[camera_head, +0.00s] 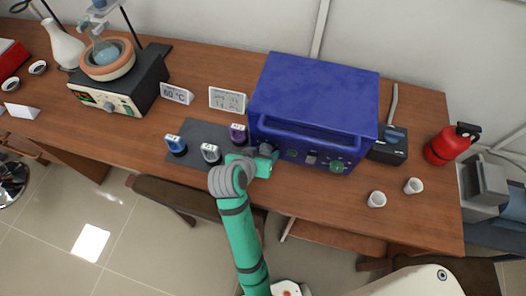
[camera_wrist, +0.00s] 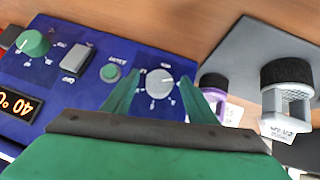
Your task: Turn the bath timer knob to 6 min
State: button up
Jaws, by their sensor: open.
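A dark blue box (camera_head: 315,95) stands on the bench, with its control panel (camera_wrist: 95,110) facing front. A round pale grey dial knob (camera_wrist: 159,83) with printed marks around it sits at one end of the panel, close to the box's edge. The marks are too blurred to read, and I cannot tell the knob's setting. My gripper (camera_head: 265,158) is at the panel's left end in the head view and hides that knob there. In the wrist view, the open gripper (camera_wrist: 159,97) has one green finger on each side of the knob; contact is not clear.
A green knob (camera_wrist: 33,43), a rocker switch (camera_wrist: 78,58) and a green button (camera_wrist: 111,73) share the panel. Several labelled holders stand on a dark mat (camera_head: 190,165) just left of my gripper. Two white cups (camera_head: 376,199) (camera_head: 413,186) stand front right.

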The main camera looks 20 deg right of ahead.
jog(key=shift+c, duration=0.4)
jog(key=c, duration=1)
